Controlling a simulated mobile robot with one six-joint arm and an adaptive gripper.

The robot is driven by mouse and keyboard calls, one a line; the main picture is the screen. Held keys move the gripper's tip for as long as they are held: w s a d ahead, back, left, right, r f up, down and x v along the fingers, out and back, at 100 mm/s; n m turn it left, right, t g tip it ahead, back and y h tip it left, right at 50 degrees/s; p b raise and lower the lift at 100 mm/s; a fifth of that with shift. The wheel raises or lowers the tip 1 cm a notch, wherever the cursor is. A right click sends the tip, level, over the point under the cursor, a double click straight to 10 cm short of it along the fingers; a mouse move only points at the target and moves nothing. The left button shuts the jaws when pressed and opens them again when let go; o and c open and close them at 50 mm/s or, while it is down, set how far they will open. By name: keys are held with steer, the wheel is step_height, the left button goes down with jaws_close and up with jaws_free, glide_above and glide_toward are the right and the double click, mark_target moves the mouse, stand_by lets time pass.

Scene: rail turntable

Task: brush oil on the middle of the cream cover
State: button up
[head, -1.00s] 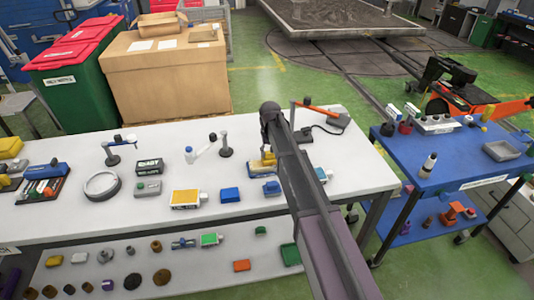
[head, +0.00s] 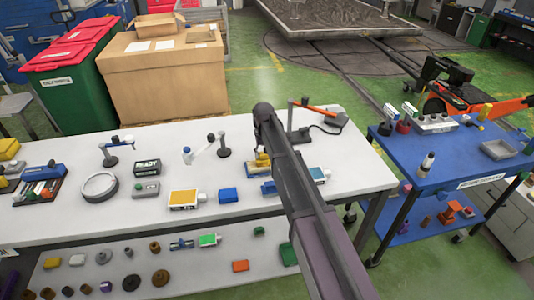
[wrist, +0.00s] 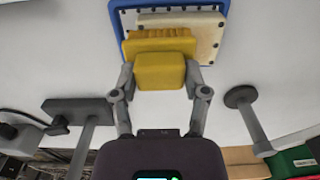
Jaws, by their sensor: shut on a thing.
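My gripper (wrist: 160,88) is shut on a yellow block-shaped brush (wrist: 161,70), with one finger on each side of it. The brush's ridged darker-yellow end lies over the cream cover (wrist: 206,35) in the wrist view, hiding part of it. I cannot tell whether the brush touches the cover. The cover has dark bolts along its edge and sits on a blue tray (wrist: 116,20).
On the white table (head: 330,181), a blue box (head: 228,195) and a yellow-and-white box (head: 184,198) stand to the left. A blue cart (head: 450,165) stands right.

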steer(key=shift+s+a, duration=0.25)
steer(key=shift+a, duration=0.8)
steer(key=shift+a, duration=0.1)
steer(key=shift+s+a, duration=0.25)
steer(key=shift+a, duration=0.65)
steer(key=shift+s+a, duration=0.25)
steer(key=shift+a, duration=0.6)
step_height(320, 180, up, 6)
steer(key=p, duration=0.6)
steer(key=shift+r+p, duration=1.5)
